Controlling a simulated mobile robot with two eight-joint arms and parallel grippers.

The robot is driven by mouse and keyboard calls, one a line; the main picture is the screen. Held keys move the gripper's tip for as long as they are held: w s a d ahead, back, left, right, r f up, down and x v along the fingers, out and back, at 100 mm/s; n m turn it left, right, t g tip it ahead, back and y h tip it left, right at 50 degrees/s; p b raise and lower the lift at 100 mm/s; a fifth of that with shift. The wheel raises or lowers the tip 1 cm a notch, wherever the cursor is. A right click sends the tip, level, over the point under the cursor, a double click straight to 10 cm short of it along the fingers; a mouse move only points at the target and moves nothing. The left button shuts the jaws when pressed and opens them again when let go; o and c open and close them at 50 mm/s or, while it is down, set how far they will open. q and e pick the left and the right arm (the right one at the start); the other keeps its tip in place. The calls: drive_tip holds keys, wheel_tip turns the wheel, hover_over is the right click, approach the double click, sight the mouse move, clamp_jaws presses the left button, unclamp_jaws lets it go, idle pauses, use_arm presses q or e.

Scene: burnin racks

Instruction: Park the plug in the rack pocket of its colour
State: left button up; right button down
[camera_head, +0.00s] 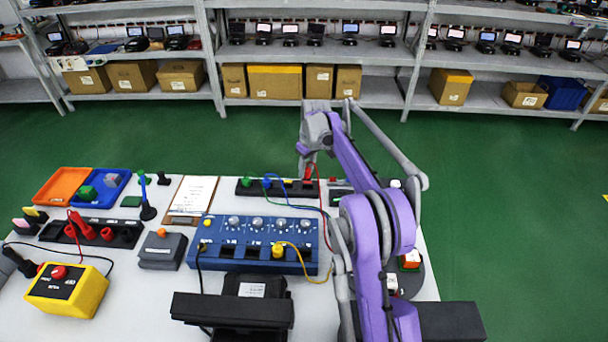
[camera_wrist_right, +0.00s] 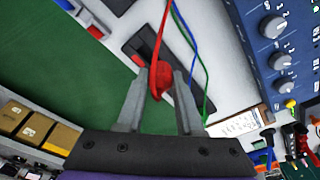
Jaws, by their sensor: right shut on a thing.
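My right gripper (camera_head: 309,168) is over the right end of the black plug rack (camera_head: 262,191) at the back of the table. In the right wrist view the gripper (camera_wrist_right: 160,100) is shut on the red plug (camera_wrist_right: 160,80), which has a red cable. The red plug (camera_head: 308,173) also shows in the head view; I cannot tell whether it touches the rack. A green plug (camera_head: 246,182) and a blue plug (camera_head: 267,183) stand in the rack, left of the gripper. The fingers and arm hide part of the rack's right side. My left gripper is not seen.
A blue panel with knobs (camera_head: 219,256) stands in front of the rack, with a yellow plug (camera_head: 278,250) on it. A clipboard (camera_head: 194,196) lies left of the rack. A yellow box with a red button (camera_head: 68,291) and orange tray (camera_head: 60,187) are at the left.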

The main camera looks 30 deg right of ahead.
sight(308, 170)
drive_tip(key=shift+w+d+f, duration=0.35)
drive_tip(key=shift+w+f, duration=0.05)
drive_tip(key=shift+f, duration=0.2)
drive_tip(key=shift+w+d+f, duration=0.3)
drive_tip(key=shift+w+f, duration=0.05)
drive_tip(key=shift+f, duration=0.25)
drive_tip(key=shift+w+d+f, duration=0.35)
drive_tip(key=shift+w+f, duration=0.05)
drive_tip(key=shift+f, duration=0.2)
use_arm(q)
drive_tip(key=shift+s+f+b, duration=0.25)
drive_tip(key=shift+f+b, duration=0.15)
drive_tip(key=shift+b, duration=0.15)
use_arm(e)
drive_tip(key=shift+f, duration=1.15)
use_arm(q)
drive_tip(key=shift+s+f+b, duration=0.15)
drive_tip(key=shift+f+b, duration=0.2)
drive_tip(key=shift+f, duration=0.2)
use_arm(e)
drive_tip(key=shift+f, duration=1.15)
drive_tip(key=shift+c, duration=2.4)
unclamp_jaws()
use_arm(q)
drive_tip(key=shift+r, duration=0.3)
use_arm(e)
wheel_tip(308, 170, up, 11)
drive_tip(key=s, duration=0.1)
drive_tip(key=shift+s+d, duration=0.15)
drive_tip(key=shift+s, duration=0.1)
